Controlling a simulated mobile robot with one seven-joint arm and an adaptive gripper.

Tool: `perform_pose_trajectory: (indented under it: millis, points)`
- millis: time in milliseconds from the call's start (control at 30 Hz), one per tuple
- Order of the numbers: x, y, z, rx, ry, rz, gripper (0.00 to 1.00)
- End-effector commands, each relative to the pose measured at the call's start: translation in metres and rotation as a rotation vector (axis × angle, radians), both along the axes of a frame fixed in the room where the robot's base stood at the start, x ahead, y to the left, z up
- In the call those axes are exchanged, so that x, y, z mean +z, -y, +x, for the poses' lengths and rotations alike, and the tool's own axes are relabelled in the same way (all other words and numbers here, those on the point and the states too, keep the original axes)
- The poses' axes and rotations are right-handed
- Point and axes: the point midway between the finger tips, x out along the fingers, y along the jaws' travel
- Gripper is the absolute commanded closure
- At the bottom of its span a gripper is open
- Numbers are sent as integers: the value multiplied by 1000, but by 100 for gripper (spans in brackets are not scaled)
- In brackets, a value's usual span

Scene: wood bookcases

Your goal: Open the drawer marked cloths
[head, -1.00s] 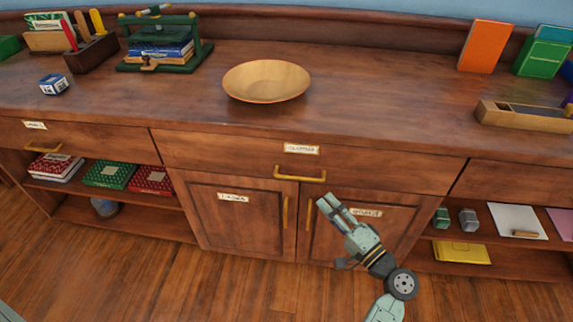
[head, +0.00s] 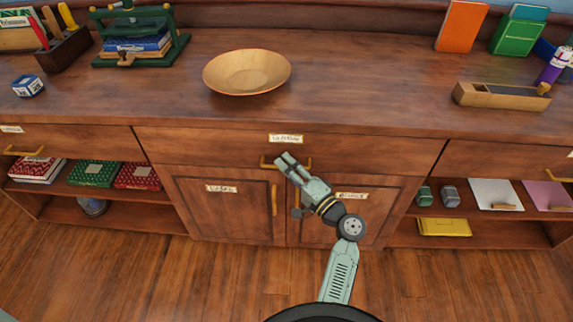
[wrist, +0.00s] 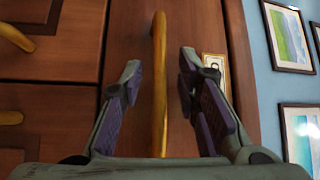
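The centre drawer (head: 220,147) is shut, with a small label (head: 286,139) too blurred to read surely and a brass bar handle (head: 306,164) below it. My gripper (head: 284,160) is at this handle and hides its middle in the head view. In the wrist view, turned sideways, the drawer handle (wrist: 159,85) lies between the two fingers of my gripper (wrist: 160,72). The fingers are apart, one on each side of the bar, with visible gaps. The label's edge (wrist: 214,70) shows beyond the right finger.
Two labelled cupboard doors (head: 222,213) with upright handles are below the drawer. A left drawer (head: 75,143) and a right drawer (head: 500,158) flank it. A wooden bowl (head: 247,72) stands on the top above. Open shelves at both sides hold boxes and papers.

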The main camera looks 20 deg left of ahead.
Motion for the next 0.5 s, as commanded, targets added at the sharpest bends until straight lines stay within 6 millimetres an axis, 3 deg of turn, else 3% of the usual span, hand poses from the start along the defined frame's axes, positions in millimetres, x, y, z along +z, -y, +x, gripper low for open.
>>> perform_pose_trajectory:
  millis: [267, 500]
  points:
    - [0, -2, 1, 0, 0, 0, 70]
    - [0, -2, 1, 0, 0, 0, 85]
